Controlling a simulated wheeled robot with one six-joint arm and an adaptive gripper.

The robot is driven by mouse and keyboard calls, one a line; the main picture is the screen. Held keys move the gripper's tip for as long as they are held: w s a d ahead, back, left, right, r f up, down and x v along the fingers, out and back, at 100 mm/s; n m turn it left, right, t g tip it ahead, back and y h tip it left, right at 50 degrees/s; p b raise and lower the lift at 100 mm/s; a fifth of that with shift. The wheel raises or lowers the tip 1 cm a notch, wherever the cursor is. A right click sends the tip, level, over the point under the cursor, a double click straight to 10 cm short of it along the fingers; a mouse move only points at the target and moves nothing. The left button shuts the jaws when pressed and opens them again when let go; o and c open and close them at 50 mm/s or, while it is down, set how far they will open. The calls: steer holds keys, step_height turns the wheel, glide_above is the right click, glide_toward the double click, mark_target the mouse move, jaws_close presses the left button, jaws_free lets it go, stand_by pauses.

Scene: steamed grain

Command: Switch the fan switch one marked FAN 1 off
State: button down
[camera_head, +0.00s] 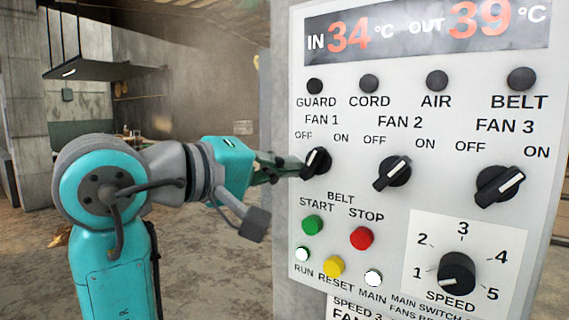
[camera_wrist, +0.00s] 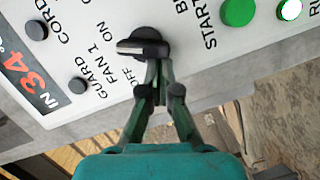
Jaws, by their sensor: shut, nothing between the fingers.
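The FAN 1 switch (camera_head: 318,161) is a black rotary knob with a white pointer line, below its OFF and ON labels on the panel. In the head view its pointer stands steeply upward with a slight lean right. In the wrist view the knob (camera_wrist: 150,46) shows its pointer between the two labels, nearer ON. My gripper (camera_head: 297,165) reaches in from the left with its fingers shut and empty. In the wrist view its fingertips (camera_wrist: 159,68) are at the knob's OFF-side edge; they appear to touch it. The fingers hide part of the knob's edge.
The FAN 2 knob (camera_head: 392,174) and FAN 3 knob (camera_head: 499,187) point toward ON. Below are the green START button (camera_head: 312,225), red STOP button (camera_head: 362,238) and SPEED dial (camera_head: 457,275). The room left of the panel has open floor.

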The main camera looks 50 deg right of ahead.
steer(key=n+h, duration=0.1)
steer(key=n, duration=0.2)
steer(key=s+f+n, duration=0.1)
steer(key=n, duration=0.3)
steer(key=f+n+h, duration=0.1)
steer(key=n, duration=0.2)
steer(key=shift+s+f+n+h, duration=0.15)
steer(key=shift+s+n+h, duration=0.15)
steer(key=shift+s+n, duration=0.1)
steer(key=shift+w, duration=0.1)
steer(key=shift+w+d, duration=0.1)
